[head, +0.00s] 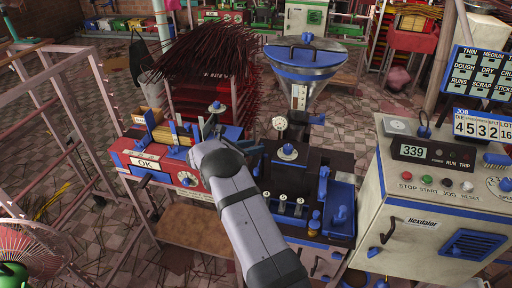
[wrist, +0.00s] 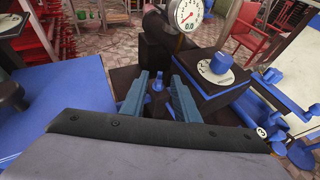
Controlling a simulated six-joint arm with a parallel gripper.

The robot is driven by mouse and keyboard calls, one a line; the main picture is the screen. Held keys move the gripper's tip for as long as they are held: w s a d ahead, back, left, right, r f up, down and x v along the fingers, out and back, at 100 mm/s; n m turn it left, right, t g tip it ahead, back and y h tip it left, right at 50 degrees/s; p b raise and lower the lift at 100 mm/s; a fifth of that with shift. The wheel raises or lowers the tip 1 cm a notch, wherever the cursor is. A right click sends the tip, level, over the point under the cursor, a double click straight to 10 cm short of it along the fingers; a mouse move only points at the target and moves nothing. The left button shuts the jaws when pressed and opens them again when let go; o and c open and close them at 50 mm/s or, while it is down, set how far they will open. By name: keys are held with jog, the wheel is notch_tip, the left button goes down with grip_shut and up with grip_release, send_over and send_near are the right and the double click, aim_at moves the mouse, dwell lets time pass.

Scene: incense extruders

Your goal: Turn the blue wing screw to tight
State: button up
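A small upright blue piece (wrist: 157,85) shows between and beyond my fingertips in the wrist view. It may be the blue wing screw, but its wings are too small to make out. My gripper (wrist: 160,95) is open, with its two blue-grey fingers apart and nothing between them that I can see held. Whether the screw is tight cannot be told.
A round gauge (wrist: 188,14) reads 0.0 beyond the fingers. A dial with a blue knob (wrist: 220,63) sits on a dark block to the right. In the head view a hopper (head: 305,65) stands behind the extruder and a control cabinet (head: 430,190) at the right.

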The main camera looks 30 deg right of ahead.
jog(key=b+v, duration=0.1)
jog(key=v, duration=0.4)
jog(key=shift+a+r, duration=0.2)
